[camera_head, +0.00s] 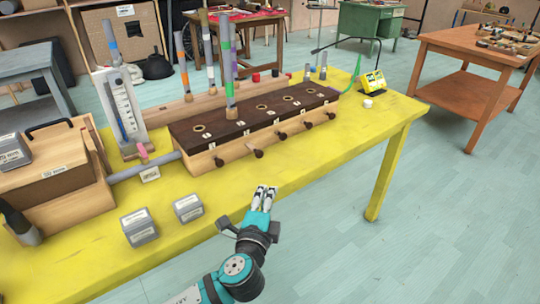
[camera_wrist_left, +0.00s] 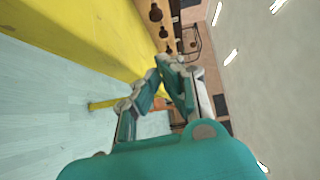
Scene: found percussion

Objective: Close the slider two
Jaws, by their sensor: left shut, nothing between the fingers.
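A long wooden box (camera_head: 240,141) with a dark top stands on the yellow table. Several dark knobs line its front. The second knob from the left (camera_head: 258,153) stands out further on a pale wooden stem than its neighbours. The leftmost knob (camera_head: 219,162) sits close to the front face. The number labels are too small to read surely. My left gripper (camera_head: 265,188) is shut and empty, in front of the box near the table's front edge, apart from the knobs. In the left wrist view several dark knobs (camera_wrist_left: 163,32) show beyond the fingers. My right gripper is not in view.
Two grey blocks (camera_head: 139,227) (camera_head: 188,208) stand on the yellow table (camera_head: 290,180) left of my gripper. Coloured tubes (camera_head: 230,70) rise behind and from the box. A grey pipe (camera_head: 145,169) joins its left end. The table front before the box is clear.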

